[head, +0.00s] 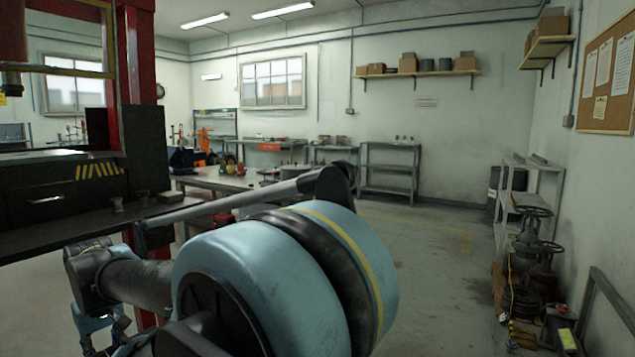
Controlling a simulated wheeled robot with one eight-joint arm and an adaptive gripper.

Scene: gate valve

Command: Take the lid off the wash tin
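I cannot make out a wash tin or its lid for certain. A round grey container (294,171) stands at the right end of the work table in the middle distance, partly behind my arm. It is too small to tell whether it is the tin or has a lid. My large blue and black arm joint fills the lower middle, and the arm runs left from it to a joint near the lower left. No gripper fingers can be made out.
The work table (232,181) holds several small items. A dark bench (45,231) with small cups stands at the left beside a red frame (140,60). Valves with handwheels (535,230) stand by the right wall near a grey shelf rack (530,180). The floor (435,250) right of centre is clear.

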